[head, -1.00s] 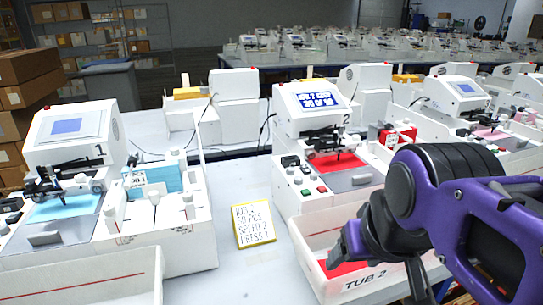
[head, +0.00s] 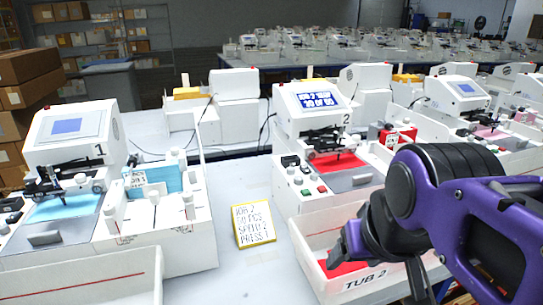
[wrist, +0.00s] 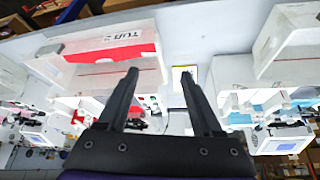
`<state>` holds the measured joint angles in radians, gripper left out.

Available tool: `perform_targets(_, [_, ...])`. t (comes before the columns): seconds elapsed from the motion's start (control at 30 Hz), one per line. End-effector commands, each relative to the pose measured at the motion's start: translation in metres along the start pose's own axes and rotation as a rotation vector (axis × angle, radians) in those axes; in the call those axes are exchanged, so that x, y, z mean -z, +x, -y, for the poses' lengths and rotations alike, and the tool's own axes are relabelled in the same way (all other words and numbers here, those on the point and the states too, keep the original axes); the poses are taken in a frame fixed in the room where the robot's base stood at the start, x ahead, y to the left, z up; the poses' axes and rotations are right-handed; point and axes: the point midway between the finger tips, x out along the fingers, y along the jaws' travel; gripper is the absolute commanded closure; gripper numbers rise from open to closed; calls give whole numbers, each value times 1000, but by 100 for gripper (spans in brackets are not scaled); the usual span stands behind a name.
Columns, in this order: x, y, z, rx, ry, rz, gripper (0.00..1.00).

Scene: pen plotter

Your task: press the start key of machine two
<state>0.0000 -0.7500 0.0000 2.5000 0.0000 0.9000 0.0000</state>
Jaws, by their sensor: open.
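Machine two (head: 300,118) is a white plotter marked "2" with a lit blue screen (head: 318,100) and a red sheet (head: 336,164) on its bed. Its front left panel (head: 296,203) carries small dark, white, green and red keys (head: 321,189). Their labels are too small to read, so I cannot tell which is the start key. My gripper (head: 378,272) is over the tub marked "TUB 2" (head: 372,286), in front of and below the panel, apart from the keys. In the wrist view its two dark fingers (wrist: 158,72) are spread with nothing between them.
A yellow-framed card (head: 254,226) with handwriting stands on the table left of the tub. Machine one (head: 68,130), with blue sheets, is at the left. Another machine (head: 455,92) with pink material stands at the right.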

Motion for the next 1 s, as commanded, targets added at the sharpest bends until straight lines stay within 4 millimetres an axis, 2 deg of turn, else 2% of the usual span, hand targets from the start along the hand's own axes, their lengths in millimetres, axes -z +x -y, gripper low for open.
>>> perform_targets(0.07, [0, 0, 0, 0, 0, 0, 33])
perform_targets(0.43, [0, 0, 0, 0, 0, 0, 100])
perform_targets(1.0, [0, 0, 0, 0, 0, 0, 100])
